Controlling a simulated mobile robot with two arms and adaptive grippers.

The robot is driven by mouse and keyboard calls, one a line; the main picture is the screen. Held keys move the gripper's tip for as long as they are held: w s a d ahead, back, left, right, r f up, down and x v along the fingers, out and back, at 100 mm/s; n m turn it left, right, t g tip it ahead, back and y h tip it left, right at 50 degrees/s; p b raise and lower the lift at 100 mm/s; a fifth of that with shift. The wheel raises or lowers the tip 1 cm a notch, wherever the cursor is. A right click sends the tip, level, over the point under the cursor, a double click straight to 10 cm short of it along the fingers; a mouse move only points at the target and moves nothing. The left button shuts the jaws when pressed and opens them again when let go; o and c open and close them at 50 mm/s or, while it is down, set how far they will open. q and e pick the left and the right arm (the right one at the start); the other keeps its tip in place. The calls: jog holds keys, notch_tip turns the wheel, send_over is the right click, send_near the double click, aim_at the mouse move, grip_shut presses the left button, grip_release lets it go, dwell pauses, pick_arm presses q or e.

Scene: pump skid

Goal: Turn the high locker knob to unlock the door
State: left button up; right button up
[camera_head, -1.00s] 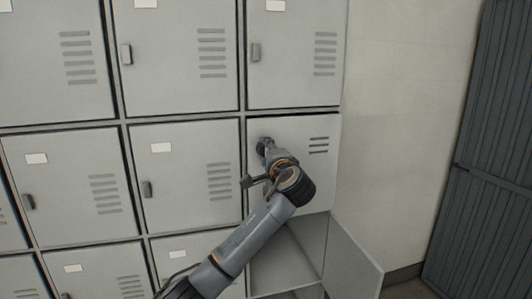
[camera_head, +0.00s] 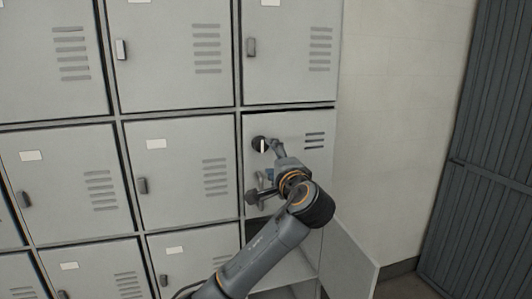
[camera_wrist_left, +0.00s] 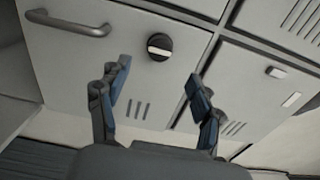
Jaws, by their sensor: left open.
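The knob (camera_head: 259,144) is a round black disc with a pale bar, near the top left of the locker door (camera_head: 318,165) in the right column. The bar looks upright in the head view. In the wrist view the knob (camera_wrist_left: 160,46) shows whole, with its bar running across the picture. My left gripper (camera_head: 275,148) is just right of the knob in the head view. In the wrist view the open, empty fingers (camera_wrist_left: 159,73) spread to either side below the knob, apart from it. The door looks closed. My right gripper is not in view.
A grey bar handle (camera_wrist_left: 68,25) is on the same door. Below, another locker door (camera_head: 347,262) stands open, swung out to the right. Closed lockers (camera_head: 180,175) fill the left. A bare wall (camera_head: 400,120) is at right.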

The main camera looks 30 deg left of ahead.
pick_arm(q)
jog(key=v, duration=0.3)
dwell(0.5)
